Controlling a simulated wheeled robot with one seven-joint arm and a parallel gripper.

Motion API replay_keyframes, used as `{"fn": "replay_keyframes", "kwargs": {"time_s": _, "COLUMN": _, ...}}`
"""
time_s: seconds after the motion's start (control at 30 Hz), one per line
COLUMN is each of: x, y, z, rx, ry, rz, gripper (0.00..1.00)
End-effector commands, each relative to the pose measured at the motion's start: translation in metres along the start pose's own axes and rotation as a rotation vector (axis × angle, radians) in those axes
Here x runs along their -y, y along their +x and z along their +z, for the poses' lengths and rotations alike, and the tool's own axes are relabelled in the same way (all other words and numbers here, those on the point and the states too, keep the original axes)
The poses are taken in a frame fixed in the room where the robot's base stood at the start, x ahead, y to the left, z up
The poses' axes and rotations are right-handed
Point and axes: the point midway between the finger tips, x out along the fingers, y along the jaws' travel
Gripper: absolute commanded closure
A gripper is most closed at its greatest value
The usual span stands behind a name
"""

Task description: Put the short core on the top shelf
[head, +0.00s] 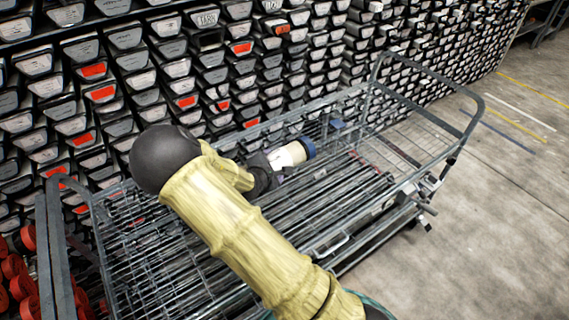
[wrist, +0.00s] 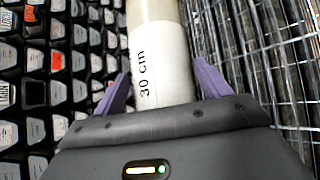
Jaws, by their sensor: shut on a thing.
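The short core is a pale cylinder (wrist: 160,72) with a white label reading "30 cm" in the wrist view. Its pale body also shows in the head view (head: 290,154), with a blue end facing right. My gripper (wrist: 164,88) is shut on the core, with one purple finger on each side. In the head view my gripper (head: 264,172) is partly hidden behind my yellow-sleeved arm. The core is over the grey wire-mesh trolley shelf (head: 335,215). I cannot tell whether the core touches the mesh.
A wall of stacked core trays (head: 180,70), some with red labels, stands behind the trolley. Raised metal rails (head: 475,115) bound the trolley's ends. A small blue item (head: 338,124) is at its back. Red round items (head: 20,275) sit lower left. Concrete floor (head: 500,210) is clear at right.

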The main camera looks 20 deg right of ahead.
Motion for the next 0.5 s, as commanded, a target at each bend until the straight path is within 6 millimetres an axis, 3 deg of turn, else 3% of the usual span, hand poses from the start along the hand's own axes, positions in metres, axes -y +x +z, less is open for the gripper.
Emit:
{"fn": "replay_keyframes", "kwargs": {"time_s": 0.27, "x": 0.026, "y": 0.023, "z": -0.015, "rx": 0.01, "ry": 0.007, "rz": 0.001, "gripper": 0.95}}
{"fn": "replay_keyframes", "kwargs": {"time_s": 0.5, "x": 0.031, "y": 0.028, "z": -0.021, "rx": 0.009, "ry": 0.007, "rz": 0.006, "gripper": 0.95}}
